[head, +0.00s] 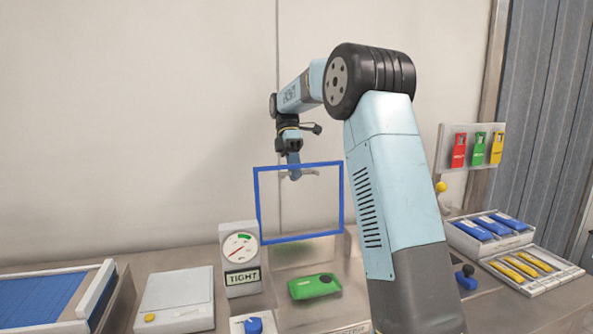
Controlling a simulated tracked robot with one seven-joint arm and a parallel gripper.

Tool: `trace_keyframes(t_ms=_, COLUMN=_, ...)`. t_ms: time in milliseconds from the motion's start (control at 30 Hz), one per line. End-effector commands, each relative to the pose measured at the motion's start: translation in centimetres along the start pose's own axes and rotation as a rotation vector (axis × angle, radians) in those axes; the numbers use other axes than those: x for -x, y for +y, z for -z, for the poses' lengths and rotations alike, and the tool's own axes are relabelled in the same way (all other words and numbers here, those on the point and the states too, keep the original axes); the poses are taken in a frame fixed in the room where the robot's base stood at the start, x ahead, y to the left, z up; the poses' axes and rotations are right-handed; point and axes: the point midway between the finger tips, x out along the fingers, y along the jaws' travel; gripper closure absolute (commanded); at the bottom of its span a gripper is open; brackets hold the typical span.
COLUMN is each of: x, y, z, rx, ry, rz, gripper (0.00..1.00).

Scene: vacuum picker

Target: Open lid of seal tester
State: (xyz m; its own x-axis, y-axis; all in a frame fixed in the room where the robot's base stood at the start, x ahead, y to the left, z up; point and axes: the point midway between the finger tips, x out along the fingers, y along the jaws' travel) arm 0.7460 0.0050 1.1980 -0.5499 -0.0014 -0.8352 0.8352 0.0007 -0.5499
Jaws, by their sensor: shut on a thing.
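The seal tester's lid (258,205), a clear pane in a blue frame, stands raised and roughly upright above the tester (290,258). My gripper (293,173) is at the lid's top edge, shut on a pale handle there; the fingertips are small and partly hidden.
A dial gauge (240,245) over a "TIGHT" sign stands left of the tester, with a blue knob (253,325) in front. A white flat box (175,300) is farther left. Blue packs (490,227) and yellow tools (523,263) lie right. My arm hides the tester's right side.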

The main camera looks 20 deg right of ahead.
Motion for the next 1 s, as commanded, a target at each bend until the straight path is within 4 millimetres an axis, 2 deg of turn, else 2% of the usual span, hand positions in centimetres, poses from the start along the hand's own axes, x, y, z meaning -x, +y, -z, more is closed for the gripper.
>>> trace_keyframes(t_ms=400, x=0.05, y=0.0, z=0.18, rx=0.005, ry=0.005, rz=0.005, gripper=1.0)
trace_keyframes(t_ms=433, x=0.06, y=0.0, z=0.17, rx=0.005, ry=0.005, rz=0.005, gripper=0.84)
trace_keyframes(t_ms=667, x=0.09, y=-0.02, z=-0.03, rx=0.001, ry=0.004, rz=0.004, gripper=0.62)
trace_keyframes(t_ms=1000, x=0.14, y=-0.05, z=-0.02, rx=0.002, ry=0.004, rz=0.004, gripper=0.6)
